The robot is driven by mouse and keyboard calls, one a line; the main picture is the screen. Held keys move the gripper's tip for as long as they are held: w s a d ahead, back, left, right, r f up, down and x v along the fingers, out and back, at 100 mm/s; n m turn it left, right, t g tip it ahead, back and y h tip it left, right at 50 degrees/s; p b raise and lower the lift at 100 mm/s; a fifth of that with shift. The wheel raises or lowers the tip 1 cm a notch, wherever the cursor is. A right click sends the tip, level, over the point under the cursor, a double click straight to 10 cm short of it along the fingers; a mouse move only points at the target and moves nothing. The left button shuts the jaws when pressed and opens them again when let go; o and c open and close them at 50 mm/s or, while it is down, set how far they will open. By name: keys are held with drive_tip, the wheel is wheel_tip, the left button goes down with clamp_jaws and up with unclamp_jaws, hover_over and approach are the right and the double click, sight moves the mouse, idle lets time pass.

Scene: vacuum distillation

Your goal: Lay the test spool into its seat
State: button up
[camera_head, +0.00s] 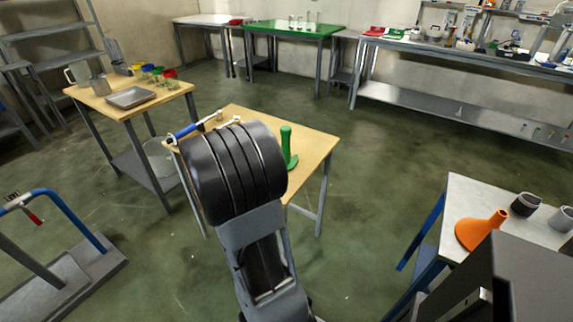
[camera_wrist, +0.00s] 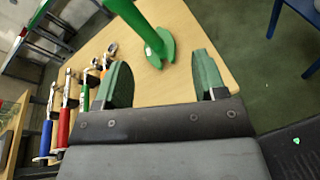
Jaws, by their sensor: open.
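A green upright post on a flat foot (camera_head: 287,150) stands on the small wooden table. It also shows in the wrist view (camera_wrist: 146,28), at the top centre. Whether it is the test spool or its seat I cannot tell; no other spool is plain in view. My gripper (camera_wrist: 162,82) is open and empty, its two green-padded fingers well apart. The post's foot shows beyond the fingertips, between them in the picture, and nothing touches it. In the head view my own arm hides my gripper.
The wooden table (camera_head: 315,150) also bears tools with coloured handles (camera_wrist: 63,122), left of my gripper in the wrist view. A second wooden table (camera_head: 170,88) holds a tray and jugs. An orange funnel-like thing (camera_head: 482,230) stands on the right-hand table. Open floor lies between them.

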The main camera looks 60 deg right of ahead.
sight(288, 143)
drive_tip(key=d+f+n+h, duration=0.1)
drive_tip(key=d, duration=0.1)
drive_tip(key=w+d+f+n+t+h+b, duration=0.1)
drive_tip(key=f+n, duration=0.1)
drive_tip(key=w+d+f+n+t+b, duration=0.1)
drive_tip(key=d+f+n, duration=0.1)
drive_tip(key=shift+w+d+h, duration=0.15)
drive_tip(key=shift+d+h, duration=0.15)
drive_tip(key=shift+h, duration=0.1)
drive_tip(key=shift+n+t, duration=0.4)
drive_tip(key=shift+n, duration=0.1)
drive_tip(key=d, duration=0.7)
drive_tip(key=shift+w+d+b, duration=0.2)
drive_tip(key=shift+d+b, duration=0.15)
drive_tip(key=shift+d, duration=0.05)
drive_tip(key=shift+d+f, duration=0.1)
drive_tip(key=shift+d, duration=2.95)
clamp_jaws()
